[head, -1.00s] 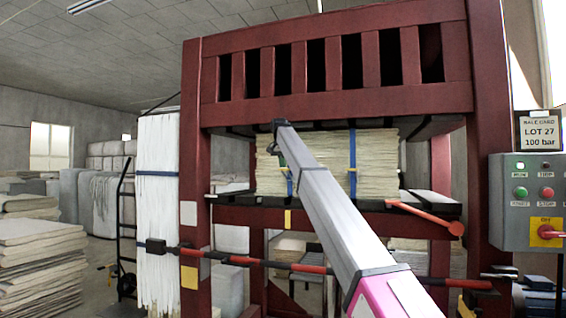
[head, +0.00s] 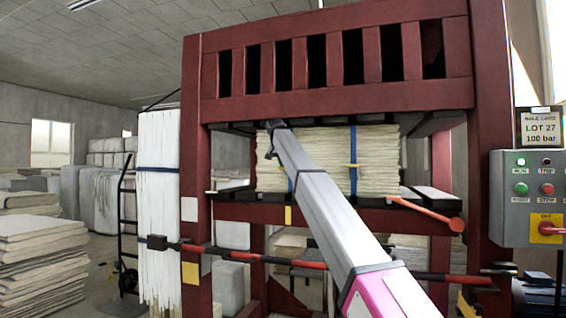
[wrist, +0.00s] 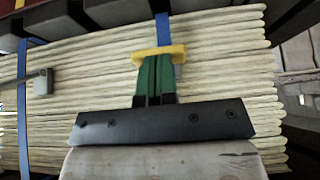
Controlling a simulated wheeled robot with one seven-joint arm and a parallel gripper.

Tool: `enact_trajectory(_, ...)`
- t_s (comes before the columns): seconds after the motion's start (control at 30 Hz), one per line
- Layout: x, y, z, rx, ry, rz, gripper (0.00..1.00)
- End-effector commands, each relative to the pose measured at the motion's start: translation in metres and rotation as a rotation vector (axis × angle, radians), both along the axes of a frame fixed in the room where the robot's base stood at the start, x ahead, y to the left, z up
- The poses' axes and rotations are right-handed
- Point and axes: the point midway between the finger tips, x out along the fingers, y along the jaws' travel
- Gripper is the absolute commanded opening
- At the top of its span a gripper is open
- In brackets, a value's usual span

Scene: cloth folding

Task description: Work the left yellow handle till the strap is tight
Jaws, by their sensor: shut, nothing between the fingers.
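In the head view a pale bale (head: 330,158) sits in the red press, with a left blue strap (head: 291,184) mostly behind my arm and a right blue strap (head: 353,143). In the wrist view a yellow handle (wrist: 176,51) lies across a blue strap (wrist: 163,28) near the picture's middle. My gripper (wrist: 155,62) has its green fingers together right at this handle; whether they touch it is unclear. The gripper's end (head: 273,152) is small and dark in the head view. A second yellow handle (head: 353,165) shows on the right strap.
A grey lever-like part (wrist: 40,82) is by the other strap in the wrist view. A red-orange lever (head: 430,213) sticks out at the shelf's right. A control box (head: 515,205) hangs at right with a green lamp lit. Paper-like stacks (head: 38,260) stand at left.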

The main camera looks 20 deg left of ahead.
Motion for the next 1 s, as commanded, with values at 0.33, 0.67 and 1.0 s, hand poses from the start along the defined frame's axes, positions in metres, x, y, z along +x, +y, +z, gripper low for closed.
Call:
enact_trajectory(0.33,-0.013,0.000,-0.025,-0.004,-0.031,0.000,0.00)
enact_trajectory(0.67,-0.022,0.000,-0.059,-0.026,-0.277,0.000,0.00)
enact_trajectory(1.0,-0.019,0.002,-0.067,-0.032,-0.374,0.000,0.00)
